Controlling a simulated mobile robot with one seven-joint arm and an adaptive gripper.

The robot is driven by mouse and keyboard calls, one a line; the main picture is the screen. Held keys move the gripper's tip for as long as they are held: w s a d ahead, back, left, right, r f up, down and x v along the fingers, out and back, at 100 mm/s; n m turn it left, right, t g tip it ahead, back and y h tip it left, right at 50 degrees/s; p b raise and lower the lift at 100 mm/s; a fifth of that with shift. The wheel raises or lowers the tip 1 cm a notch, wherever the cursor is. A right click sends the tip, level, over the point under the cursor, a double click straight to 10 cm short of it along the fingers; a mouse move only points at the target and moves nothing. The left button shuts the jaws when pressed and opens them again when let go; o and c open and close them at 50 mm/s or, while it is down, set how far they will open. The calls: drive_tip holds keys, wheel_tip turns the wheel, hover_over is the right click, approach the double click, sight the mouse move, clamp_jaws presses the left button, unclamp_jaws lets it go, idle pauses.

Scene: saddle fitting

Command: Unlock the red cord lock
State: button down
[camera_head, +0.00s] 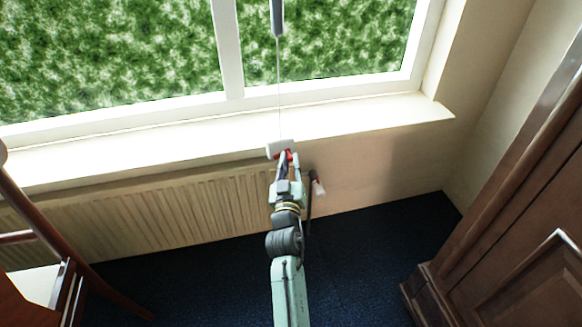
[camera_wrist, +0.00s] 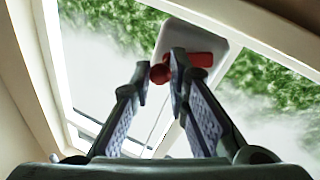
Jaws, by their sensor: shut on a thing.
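The red cord lock (camera_wrist: 203,60) sits on a white rounded body (camera_wrist: 165,42) in the wrist view, with a red knob at its left. My gripper (camera_wrist: 168,73) is shut on the lock, its two dark fingertips around the red part. In the head view my gripper (camera_head: 287,160) is in front of the window sill, with the white body (camera_head: 275,149) and a bit of red (camera_head: 283,156) at its tip. The fingers partly hide the lock. A thin cord (camera_head: 279,90) runs up from the white body to a grey handle-like piece (camera_head: 277,18).
A window (camera_head: 110,50) with a white sill (camera_head: 360,122) is behind. A ribbed radiator (camera_head: 150,212) stands below it. A wooden cabinet (camera_head: 520,210) stands at right, a wooden chair (camera_head: 75,250) at left. Dark blue floor is clear between.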

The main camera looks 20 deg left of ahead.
drive_tip(key=n, duration=0.1)
drive_tip(key=r+n+y+p, duration=0.1)
drive_tip(key=n, duration=0.1)
drive_tip(key=n+y, duration=0.1)
drive_tip(key=n, duration=0.1)
drive_tip(key=shift+s+a+r+p, duration=0.2)
drive_tip(key=shift+a+r+p, duration=0.1)
drive_tip(key=shift+p, duration=0.1)
drive_tip(key=shift+s+a+r+n+y+p, duration=0.15)
drive_tip(key=shift+n+y+p, duration=0.25)
drive_tip(key=shift+n, duration=0.55)
drive_tip(key=shift+s+a+n+y+p, duration=0.15)
drive_tip(key=shift+n+y+p, duration=0.3)
drive_tip(key=shift+n, duration=0.55)
drive_tip(key=shift+a+r+n+y+p, duration=0.2)
drive_tip(key=shift+n+p, duration=0.3)
drive_tip(key=shift+n, duration=0.45)
drive_tip(key=shift+f, duration=0.2)
drive_tip(key=c, duration=1.5)
unclamp_jaws()
drive_tip(key=shift+f, duration=0.1)
drive_tip(key=shift+c, duration=0.2)
drive_tip(key=v, duration=0.7)
drive_tip(key=shift+s, duration=0.25)
